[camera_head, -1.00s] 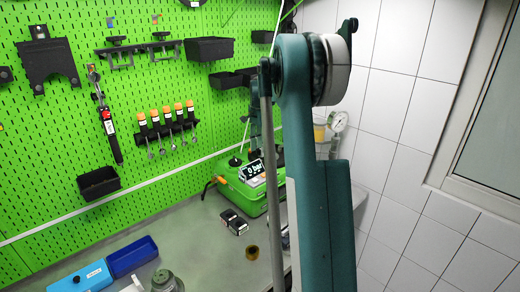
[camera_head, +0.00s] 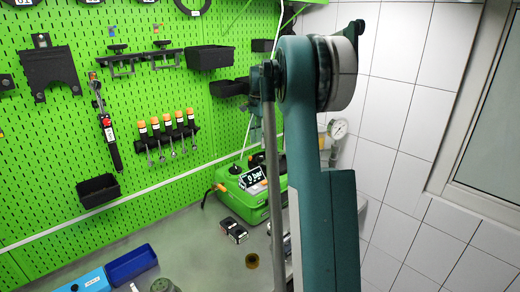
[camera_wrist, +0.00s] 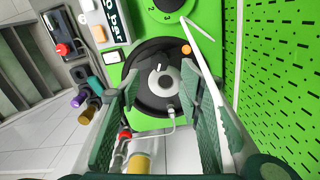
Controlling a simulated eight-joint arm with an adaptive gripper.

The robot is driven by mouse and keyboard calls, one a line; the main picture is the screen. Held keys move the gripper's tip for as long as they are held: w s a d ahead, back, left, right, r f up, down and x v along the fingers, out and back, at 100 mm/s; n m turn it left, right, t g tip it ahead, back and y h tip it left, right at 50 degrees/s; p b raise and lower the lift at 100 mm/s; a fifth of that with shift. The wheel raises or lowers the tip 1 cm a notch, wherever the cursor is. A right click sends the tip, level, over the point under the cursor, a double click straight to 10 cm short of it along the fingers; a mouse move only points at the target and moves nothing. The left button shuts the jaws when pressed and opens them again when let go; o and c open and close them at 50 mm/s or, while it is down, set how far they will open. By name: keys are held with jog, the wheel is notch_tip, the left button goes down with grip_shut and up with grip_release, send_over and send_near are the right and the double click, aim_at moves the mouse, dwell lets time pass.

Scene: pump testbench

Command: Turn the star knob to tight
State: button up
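No knob with a clearly star-shaped outline can be made out. A black round part with a grey hub (camera_wrist: 147,92) sits on a green panel in the wrist view. I cannot tell whether it is the star knob. My gripper (camera_wrist: 160,80) is open, with its two green fingers apart on either side of this round part. Whether they touch it cannot be told. In the head view, the green pump unit (camera_head: 230,181) stands at the back of the bench, and my arm hides part of it. A display (camera_head: 252,177) on it ends in "bar".
In the wrist view, a numbered dial (camera_wrist: 173,7) is at the top, a white rod (camera_wrist: 204,42) is near the right finger and a cable (camera_wrist: 158,130) is below the hub. In the head view, a gauge (camera_head: 338,128) is by the wall and a black box (camera_head: 233,229) is before the pump.

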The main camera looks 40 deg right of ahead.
jog(key=shift+r, duration=1.8)
jog(key=shift+a, duration=0.15)
jog(key=s+a+r+n+t+b, duration=0.1)
jog(key=s+a+n, duration=0.25)
jog(key=a, duration=0.75)
jog(key=s+a+r+n+t+h, duration=0.1)
jog(key=s+a+r+n, duration=0.2)
jog(key=a, duration=0.7)
jog(key=s+a+n+t+b, duration=0.1)
jog(key=s+a+n, duration=0.3)
jog(key=a, duration=0.7)
jog(key=s+a+f+n+t+b, duration=0.1)
jog(key=s+a+f+n+t, duration=0.1)
jog(key=s+a+f+n, duration=0.3)
jog(key=s+a+f+n+t+y+b, duration=0.1)
jog(key=s+a+f+n, duration=0.4)
jog(key=s+a+f, duration=0.6)
jog(key=s+a+t, duration=0.1)
jog(key=s+a, duration=0.4)
jog(key=s, duration=0.3)
jog(key=shift+s+a, duration=0.35)
